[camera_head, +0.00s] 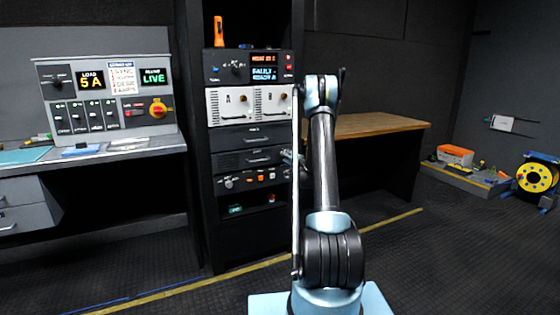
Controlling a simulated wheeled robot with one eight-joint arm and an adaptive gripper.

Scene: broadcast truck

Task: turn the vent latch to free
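I cannot make out a vent latch for certain in this view. A dark equipment rack (195,215) stands left of my arm, with panels, knobs and drawers on its front. My arm rises at the centre and bends at the top. A small grey-blue part that looks like my gripper (291,159) shows left of the upper arm, in front of the rack's right edge. Most of the forearm is hidden behind the upper arm. The fingers are too small and too covered to tell whether they are open or shut.
A control console (105,98) stands on a grey desk (150,148) at the left. A wooden-topped table (375,124) is behind my arm. A small white fitting (502,124) is on the right wall, above a cable reel (538,178).

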